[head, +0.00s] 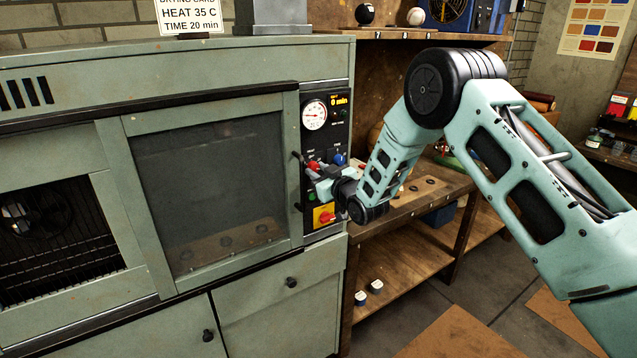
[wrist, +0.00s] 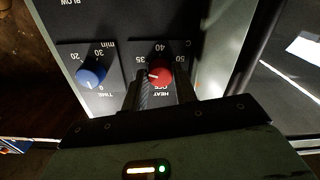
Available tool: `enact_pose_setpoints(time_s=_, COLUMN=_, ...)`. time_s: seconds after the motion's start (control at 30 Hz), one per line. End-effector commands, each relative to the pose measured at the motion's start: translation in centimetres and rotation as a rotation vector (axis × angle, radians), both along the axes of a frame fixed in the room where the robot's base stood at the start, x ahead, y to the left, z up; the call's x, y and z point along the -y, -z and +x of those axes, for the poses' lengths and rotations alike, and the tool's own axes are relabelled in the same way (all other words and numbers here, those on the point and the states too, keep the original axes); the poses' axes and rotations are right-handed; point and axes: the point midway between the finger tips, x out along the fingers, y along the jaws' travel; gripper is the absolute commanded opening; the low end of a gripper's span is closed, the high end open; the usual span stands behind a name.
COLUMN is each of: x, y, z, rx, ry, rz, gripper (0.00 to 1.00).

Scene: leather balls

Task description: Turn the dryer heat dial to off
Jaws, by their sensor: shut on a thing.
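The dryer (head: 170,65) is a pale green cabinet with a glass door and a black control panel on its right. My gripper (head: 319,172) is at this panel. The red heat dial (head: 313,164) partly shows beside it. In the wrist view, upside down, the heat dial (wrist: 161,72) sits between the two fingers of my gripper (wrist: 159,84), which are shut on it. The blue time dial (wrist: 92,75) is left of the fingers and also shows in the head view (head: 340,158).
A round gauge (head: 314,115) and a display reading 0 min (head: 339,101) are above the dials. A red and yellow switch (head: 324,216) is below. The door handle (head: 298,160) is close on the left. A card (head: 190,17) reads heat 35 C, time 20 min.

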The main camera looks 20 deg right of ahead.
Motion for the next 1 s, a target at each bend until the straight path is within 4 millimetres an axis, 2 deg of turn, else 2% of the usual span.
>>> enact_pose_setpoints(time_s=0.03, x=-0.09, y=0.84, z=0.00, rx=0.018, ry=-0.002, rz=-0.040, gripper=0.05)
enact_pose_setpoints(time_s=0.1, x=-0.08, y=0.91, z=0.01, rx=0.038, ry=-0.001, rz=-0.102, gripper=0.05)
enact_pose_setpoints(time_s=1.0, x=0.05, y=0.72, z=0.01, rx=0.302, ry=0.000, rz=-0.915, gripper=0.05)
